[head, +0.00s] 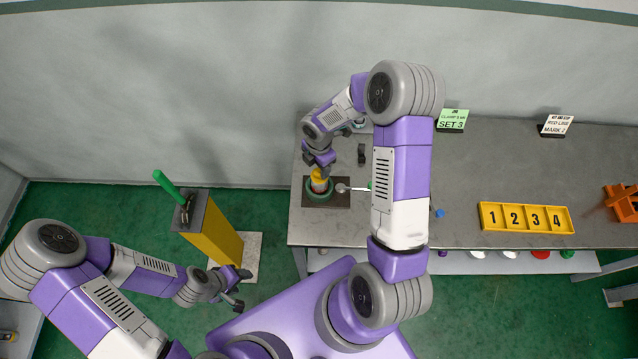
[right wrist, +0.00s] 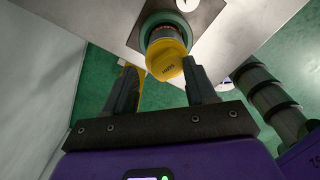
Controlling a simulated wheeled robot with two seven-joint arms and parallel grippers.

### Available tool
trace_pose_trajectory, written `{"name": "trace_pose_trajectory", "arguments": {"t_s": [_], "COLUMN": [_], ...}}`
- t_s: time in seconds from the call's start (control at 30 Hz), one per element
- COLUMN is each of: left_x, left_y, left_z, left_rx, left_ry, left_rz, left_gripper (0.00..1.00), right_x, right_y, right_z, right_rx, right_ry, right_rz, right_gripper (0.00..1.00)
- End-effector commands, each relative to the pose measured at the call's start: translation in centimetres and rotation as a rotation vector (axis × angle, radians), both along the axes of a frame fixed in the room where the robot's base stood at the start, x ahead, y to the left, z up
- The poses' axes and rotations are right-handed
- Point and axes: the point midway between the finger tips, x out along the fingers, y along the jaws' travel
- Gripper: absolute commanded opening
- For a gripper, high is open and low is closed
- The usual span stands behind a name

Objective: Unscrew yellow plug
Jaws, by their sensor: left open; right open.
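The yellow plug (head: 319,176) sits on top of a pipe held in a round green vise (head: 320,193) on a dark plate at the table's left end. In the right wrist view the yellow plug (right wrist: 167,60) lies just beyond and between the open fingers of my right gripper (right wrist: 162,85). A reddish band shows beneath the plug, above the green ring (right wrist: 150,24). In the head view my right gripper (head: 320,163) is above the plug; its fingers are partly hidden. My left gripper (head: 241,288) is open and empty, low beside the yellow pedestal.
A yellow pedestal (head: 218,243) with a green-handled tool (head: 167,184) stands left of the table. A yellow tray numbered 1 to 4 (head: 525,231), two signs (head: 453,119) and an orange object (head: 622,202) are on the table. A vise handle (head: 350,187) extends right from the vise.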

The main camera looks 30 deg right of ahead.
Motion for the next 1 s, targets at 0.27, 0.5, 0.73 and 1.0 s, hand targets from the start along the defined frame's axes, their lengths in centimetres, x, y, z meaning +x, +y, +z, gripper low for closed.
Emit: {"name": "trace_pose_trajectory", "arguments": {"t_s": [0.27,0.5,0.73,1.0], "left_x": [0.0,0.0,0.0,0.0], "left_y": [0.0,0.0,0.0,0.0], "left_z": [-0.1,1.6,1.7,0.1], "left_rx": [0.000,0.000,0.000,0.000], "left_ry": [0.000,0.000,0.000,0.000], "left_rz": [0.000,0.000,0.000,0.000], "left_gripper": [0.55,0.55,0.55,0.55], "right_x": [-1.1,-1.2,-0.9,-0.8], "right_y": [-0.3,-0.3,-0.1,0.0], "right_z": [-1.1,0.9,1.4,1.2], "right_rx": [0.000,-0.001,0.000,0.002], "right_ry": [0.034,0.036,0.027,0.020], "right_rz": [-0.007,-0.008,-0.005,-0.203], "right_gripper": [0.60,0.60,0.60,0.60]}}
